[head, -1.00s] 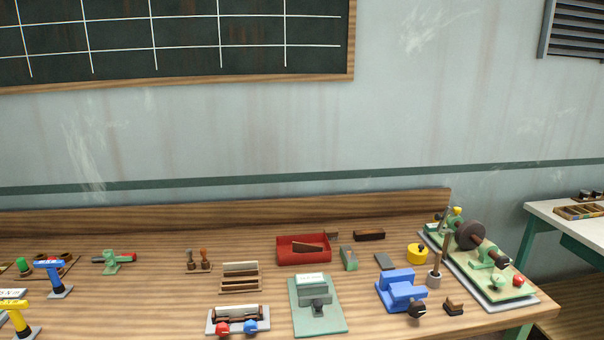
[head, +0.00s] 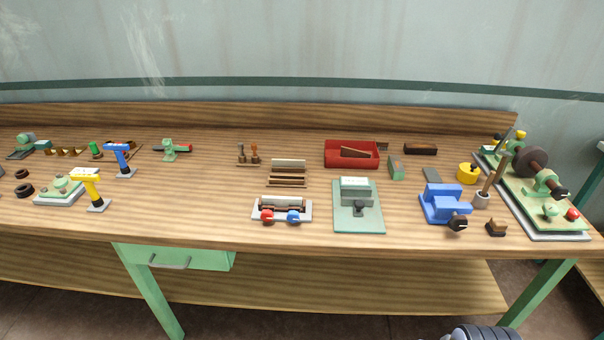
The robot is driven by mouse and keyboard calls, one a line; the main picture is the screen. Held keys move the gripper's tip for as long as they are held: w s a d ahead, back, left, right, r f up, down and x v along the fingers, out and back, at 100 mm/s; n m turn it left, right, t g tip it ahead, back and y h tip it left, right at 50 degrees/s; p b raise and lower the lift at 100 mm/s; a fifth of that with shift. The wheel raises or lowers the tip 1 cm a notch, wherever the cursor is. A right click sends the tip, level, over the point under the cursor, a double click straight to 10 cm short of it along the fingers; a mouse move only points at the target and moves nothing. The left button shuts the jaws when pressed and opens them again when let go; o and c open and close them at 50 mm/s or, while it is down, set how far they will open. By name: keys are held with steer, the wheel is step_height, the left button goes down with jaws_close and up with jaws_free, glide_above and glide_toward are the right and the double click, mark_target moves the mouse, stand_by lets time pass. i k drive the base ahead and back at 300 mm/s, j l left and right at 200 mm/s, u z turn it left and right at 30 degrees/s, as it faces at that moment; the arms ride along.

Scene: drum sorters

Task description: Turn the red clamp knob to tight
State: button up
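A red knob (head: 267,216) sits on the front left of a small pale device with a dark roller (head: 281,204), near the front edge of the bench. A blue knob (head: 293,216) is beside it on the right. Another red knob (head: 573,213) is on the front end of the long green machine (head: 543,184) at the far right. I cannot tell from the picture which red knob is the clamp knob, or how tight either is. My gripper is not in view; only a grey, rounded part of my own arm shows at the bottom edge.
The wooden bench (head: 215,213) runs across the view. Right of the pale device are a green plate with a block (head: 345,221) and a blue vise (head: 440,206). A red tray (head: 336,162) lies behind. Yellow (head: 86,174) and blue (head: 117,146) stands are to the left.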

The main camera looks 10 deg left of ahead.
mark_target(266, 215)
steer(key=i+j+z, duration=0.15)
steer(key=j+z, duration=0.25)
steer(key=j, duration=0.85)
steer(key=j+z, duration=0.35)
steer(key=j, duration=0.9)
